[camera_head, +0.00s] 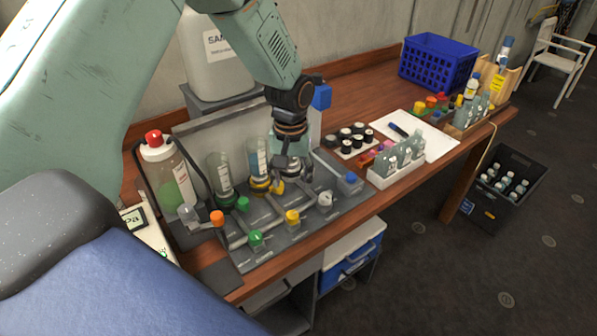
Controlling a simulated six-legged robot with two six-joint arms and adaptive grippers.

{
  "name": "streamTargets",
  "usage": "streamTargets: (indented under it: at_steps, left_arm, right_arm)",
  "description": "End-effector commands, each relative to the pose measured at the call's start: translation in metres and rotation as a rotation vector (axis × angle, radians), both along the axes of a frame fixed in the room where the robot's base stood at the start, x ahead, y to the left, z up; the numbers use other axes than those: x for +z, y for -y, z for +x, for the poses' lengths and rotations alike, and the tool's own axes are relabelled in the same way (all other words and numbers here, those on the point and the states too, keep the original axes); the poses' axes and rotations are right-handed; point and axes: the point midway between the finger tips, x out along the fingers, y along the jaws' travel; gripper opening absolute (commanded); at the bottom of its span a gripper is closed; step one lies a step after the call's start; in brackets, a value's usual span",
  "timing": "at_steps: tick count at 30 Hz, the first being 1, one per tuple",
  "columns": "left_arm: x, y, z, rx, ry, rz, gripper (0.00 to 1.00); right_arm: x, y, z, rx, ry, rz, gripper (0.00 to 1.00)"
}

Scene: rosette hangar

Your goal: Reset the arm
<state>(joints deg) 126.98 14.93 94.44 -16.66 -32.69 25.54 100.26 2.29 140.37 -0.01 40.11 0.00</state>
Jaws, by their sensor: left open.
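My left arm comes in from the left and reaches over the wooden bench. My left gripper (293,170) points down over the grey rig (262,222) with its coloured valves and clear tubes. It is open, and its fingers are close to the tubes at the back of the rig. I cannot tell whether the fingers touch anything. My right gripper does not show.
A red-capped bottle (168,172) stands left of the rig. A white jug (214,55) is behind it. To the right are a vial rack (396,165), a blue basket (437,62) and several bottles. A black crate (507,186) stands on the floor.

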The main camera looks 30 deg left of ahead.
Motion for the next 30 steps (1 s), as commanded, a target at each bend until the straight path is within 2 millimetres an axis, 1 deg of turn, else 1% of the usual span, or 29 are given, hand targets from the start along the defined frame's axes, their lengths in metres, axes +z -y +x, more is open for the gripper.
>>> streamTargets:
  at_steps: [7,8,11,14,15,17,18,20,21,23,24,25,27,30]
  left_arm:
    - [-0.003,0.001,-0.002,-0.003,-0.001,-0.002,0.54]
    - [-0.006,0.003,-0.004,-0.008,-0.003,-0.003,0.54]
    - [-0.032,0.016,-0.023,-0.041,-0.01,-0.018,0.54]
    - [-0.071,0.037,-0.06,-0.095,-0.013,-0.043,0.54]
    - [-0.086,0.045,-0.077,-0.118,-0.013,-0.051,0.54]
    - [-0.106,0.056,-0.105,-0.148,-0.012,-0.062,0.54]
    - [-0.117,0.062,-0.124,-0.168,-0.01,-0.067,0.54]
    - [-0.132,0.07,-0.154,-0.195,-0.01,-0.071,0.54]
    - [-0.139,0.074,-0.173,-0.213,-0.01,-0.071,0.54]
    - [-0.147,0.079,-0.201,-0.238,-0.008,-0.068,0.54]
    - [-0.151,0.081,-0.219,-0.256,-0.007,-0.063,0.54]
    - [-0.152,0.083,-0.231,-0.267,-0.007,-0.06,0.54]
    - [-0.154,0.084,-0.258,-0.294,-0.007,-0.049,0.54]
    - [-0.153,0.084,-0.293,-0.332,-0.008,-0.031,0.54]
  right_arm:
    - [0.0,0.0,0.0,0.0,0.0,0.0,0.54]
    - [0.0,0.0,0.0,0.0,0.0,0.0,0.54]
    - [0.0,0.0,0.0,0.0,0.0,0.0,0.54]
    - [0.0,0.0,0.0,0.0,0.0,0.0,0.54]
    - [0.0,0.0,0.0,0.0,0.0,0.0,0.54]
    - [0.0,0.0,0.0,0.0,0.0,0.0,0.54]
    - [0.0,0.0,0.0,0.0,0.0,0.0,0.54]
    - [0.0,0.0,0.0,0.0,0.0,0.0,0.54]
    - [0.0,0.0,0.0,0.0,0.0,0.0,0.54]
    - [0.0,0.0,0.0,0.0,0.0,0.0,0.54]
    - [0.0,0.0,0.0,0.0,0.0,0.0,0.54]
    - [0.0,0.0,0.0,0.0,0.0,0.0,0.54]
    - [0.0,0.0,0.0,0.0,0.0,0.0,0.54]
    - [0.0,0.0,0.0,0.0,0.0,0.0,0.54]
